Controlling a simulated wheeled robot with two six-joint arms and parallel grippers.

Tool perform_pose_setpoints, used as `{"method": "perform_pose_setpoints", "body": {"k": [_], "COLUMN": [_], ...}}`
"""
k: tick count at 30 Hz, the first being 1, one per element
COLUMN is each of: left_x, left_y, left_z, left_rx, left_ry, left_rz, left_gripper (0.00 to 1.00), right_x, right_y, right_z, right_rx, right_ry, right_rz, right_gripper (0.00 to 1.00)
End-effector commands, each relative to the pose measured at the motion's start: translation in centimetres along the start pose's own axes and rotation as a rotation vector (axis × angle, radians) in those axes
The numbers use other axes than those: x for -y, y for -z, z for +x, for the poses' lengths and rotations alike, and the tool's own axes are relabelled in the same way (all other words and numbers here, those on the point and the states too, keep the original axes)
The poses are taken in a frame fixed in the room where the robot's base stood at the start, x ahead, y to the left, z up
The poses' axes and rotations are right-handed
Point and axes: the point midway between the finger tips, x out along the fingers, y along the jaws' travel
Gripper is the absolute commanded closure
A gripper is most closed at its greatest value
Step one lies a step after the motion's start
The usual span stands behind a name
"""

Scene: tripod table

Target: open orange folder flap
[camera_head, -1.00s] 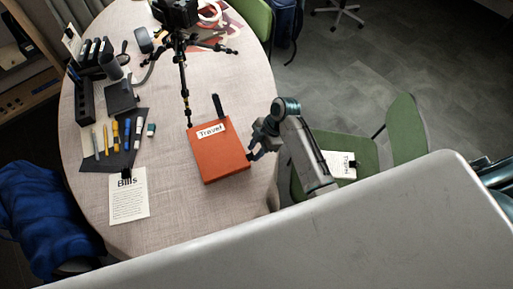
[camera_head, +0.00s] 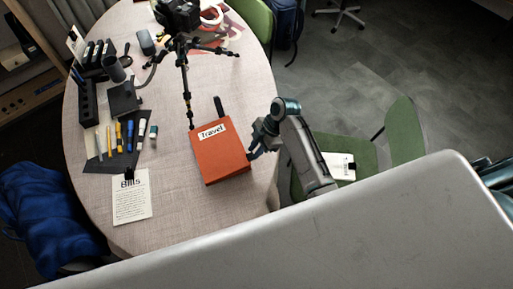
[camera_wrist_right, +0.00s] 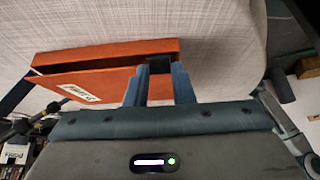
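The orange folder (camera_head: 221,161) with a white "Travel" label (camera_head: 212,131) lies on the table, and a dark strip (camera_head: 219,106) sticks out at its far edge. My right gripper (camera_head: 254,149) is at the folder's right side. In the right wrist view, the two fingers (camera_wrist_right: 160,72) are apart at the folder's edge (camera_wrist_right: 110,52), with a dark patch (camera_wrist_right: 160,59) between them. The left finger overlaps the labelled flap (camera_wrist_right: 100,80). A narrow dark gap shows between flap and folder body. Whether the fingers touch the folder is unclear. My left gripper is out of view.
A tripod (camera_head: 185,65) stands just behind the folder. Pens on a dark mat (camera_head: 110,165) and a "Bills" sheet (camera_head: 131,203) lie to the left. A green chair (camera_head: 400,135) stands at the right. Bare cloth (camera_head: 185,215) lies in front of the folder.

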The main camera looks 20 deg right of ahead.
Motion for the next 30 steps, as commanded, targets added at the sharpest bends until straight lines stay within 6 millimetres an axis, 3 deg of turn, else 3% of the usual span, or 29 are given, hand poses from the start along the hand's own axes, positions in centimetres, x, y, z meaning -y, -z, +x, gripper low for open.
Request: {"method": "perform_pose_setpoints", "body": {"k": [30], "left_x": [0.3], "left_y": [0.3], "left_z": [-3.5], "left_rx": [0.001], "left_ry": [0.001], "left_rz": [0.000], "left_gripper": [0.64], "right_x": [0.0], "right_y": [2.6], "right_z": [-2.6], "right_rx": [-0.001], "right_ry": [0.000], "right_rz": [0.000], "right_gripper": [0.83]}}
